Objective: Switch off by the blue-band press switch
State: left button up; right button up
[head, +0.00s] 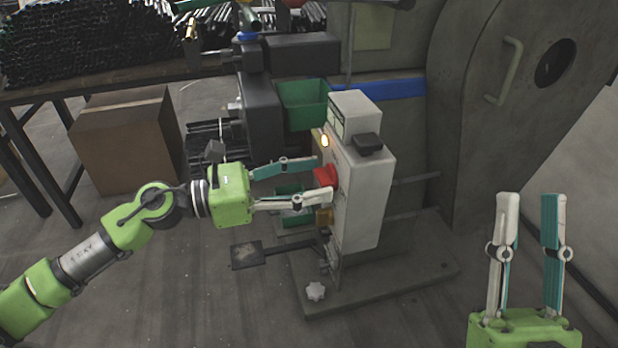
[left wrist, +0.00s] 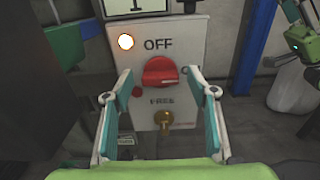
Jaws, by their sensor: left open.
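The press switch is a red rotary knob (left wrist: 160,72) on the front of a light grey control box (head: 368,190). The word OFF is printed above it, and a lit lamp (left wrist: 126,41) glows at its upper left. The knob also shows in the head view (head: 326,177). A blue band (head: 392,89) runs across the press behind the box. My left gripper (head: 325,177) is open, its fingers pointing at the knob, one on either side of it in the left wrist view. I cannot tell whether they touch it. My right gripper (head: 530,197) is open and empty, pointing up at the lower right.
A brass-coloured part (left wrist: 163,118) sticks out below the knob. A green bin (head: 303,104) hangs behind the box. A pedal (head: 247,254) and a base plate (head: 400,290) lie below. A cardboard box (head: 125,145) stands at the left under a table of tubes.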

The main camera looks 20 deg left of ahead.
pick_arm(q)
jog(key=c, duration=1.1)
